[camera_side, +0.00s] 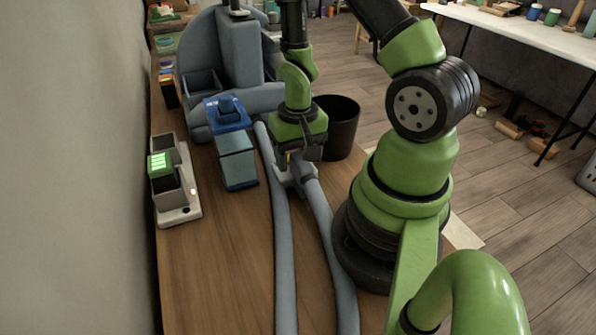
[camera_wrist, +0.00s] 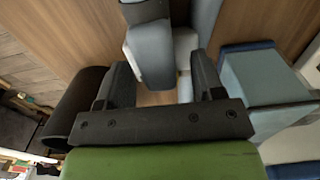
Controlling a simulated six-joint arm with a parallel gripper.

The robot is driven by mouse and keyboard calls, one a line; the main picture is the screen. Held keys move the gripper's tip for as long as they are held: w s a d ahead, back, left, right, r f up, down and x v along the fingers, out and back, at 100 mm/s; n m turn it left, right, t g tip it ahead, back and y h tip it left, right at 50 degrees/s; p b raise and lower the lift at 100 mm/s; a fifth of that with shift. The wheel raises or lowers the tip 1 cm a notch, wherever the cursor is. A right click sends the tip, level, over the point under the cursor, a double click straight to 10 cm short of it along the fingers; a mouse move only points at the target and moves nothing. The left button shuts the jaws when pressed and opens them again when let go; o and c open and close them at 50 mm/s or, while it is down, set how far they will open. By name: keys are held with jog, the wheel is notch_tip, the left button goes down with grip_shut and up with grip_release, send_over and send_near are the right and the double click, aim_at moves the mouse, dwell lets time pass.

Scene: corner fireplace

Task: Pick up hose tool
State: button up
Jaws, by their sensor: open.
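My gripper hides part of the tool in the side view.
Two grey hoses (camera_side: 284,255) run along the table. A blue-topped bin (camera_side: 238,165) and a pale device with a green display (camera_side: 178,205) stand left. A black bucket (camera_side: 342,120) stands behind right. A large grey-blue machine (camera_side: 238,50) is at the back.

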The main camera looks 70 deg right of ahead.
aim_at(298, 154)
grip_shut()
jog(key=shift+r, duration=0.2)
notch_tip(298, 154, up, 18)
jog(key=shift+f, duration=0.15)
dwell(0.6)
